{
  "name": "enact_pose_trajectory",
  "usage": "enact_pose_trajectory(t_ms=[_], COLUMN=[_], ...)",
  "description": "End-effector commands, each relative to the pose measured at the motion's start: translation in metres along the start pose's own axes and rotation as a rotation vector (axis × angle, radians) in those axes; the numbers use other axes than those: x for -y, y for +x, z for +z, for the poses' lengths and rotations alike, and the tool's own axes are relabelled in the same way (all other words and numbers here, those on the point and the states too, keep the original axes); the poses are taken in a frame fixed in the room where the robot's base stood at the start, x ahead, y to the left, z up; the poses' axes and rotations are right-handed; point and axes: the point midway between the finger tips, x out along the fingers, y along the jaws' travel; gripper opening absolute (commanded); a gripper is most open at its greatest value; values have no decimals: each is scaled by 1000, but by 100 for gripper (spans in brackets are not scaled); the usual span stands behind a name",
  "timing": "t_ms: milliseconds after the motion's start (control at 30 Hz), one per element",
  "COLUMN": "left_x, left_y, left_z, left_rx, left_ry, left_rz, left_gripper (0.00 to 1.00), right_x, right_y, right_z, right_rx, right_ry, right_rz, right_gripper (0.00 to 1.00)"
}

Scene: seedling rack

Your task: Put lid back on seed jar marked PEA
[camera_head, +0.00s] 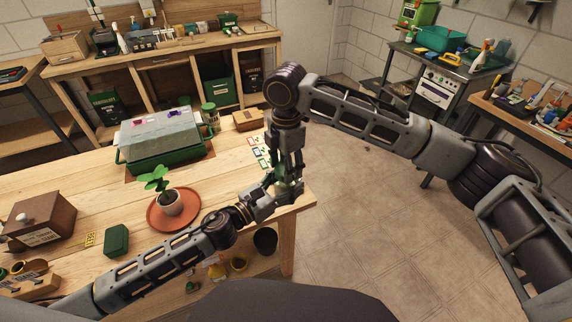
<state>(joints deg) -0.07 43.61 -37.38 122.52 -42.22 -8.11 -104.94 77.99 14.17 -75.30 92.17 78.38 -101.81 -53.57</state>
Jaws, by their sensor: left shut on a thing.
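A small greenish jar (290,188) is at the right end of the wooden table (215,240), largely hidden by my grippers. Its mark cannot be read. My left gripper (279,187) reaches in from the left and is shut on the jar's side. My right gripper (287,178) points straight down just above the jar. Its fingertips overlap the jar, so whether they are open or hold a lid cannot be told. Another jar with a green top (209,112) stands farther back beside the propagator.
A green propagator tray with a clear cover (120,158), a potted seedling on a terracotta saucer (153,221), seed packets (258,150), a green box (116,240) and a brown wooden box (38,222) share the table. The table's right edge is close to my grippers.

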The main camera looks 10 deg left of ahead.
Motion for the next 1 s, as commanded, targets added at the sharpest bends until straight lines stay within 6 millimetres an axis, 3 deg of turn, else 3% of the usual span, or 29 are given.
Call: enact_pose_trajectory(t_ms=[1000], left_x=[2], left_y=[0], left_z=[2], left_rx=[3], left_ry=[1], left_rz=[-4], left_gripper=[0], right_x=[0], right_y=[1], right_z=[-2], right_rx=[-3], right_ry=[868], right_rz=[0], right_gripper=[23])
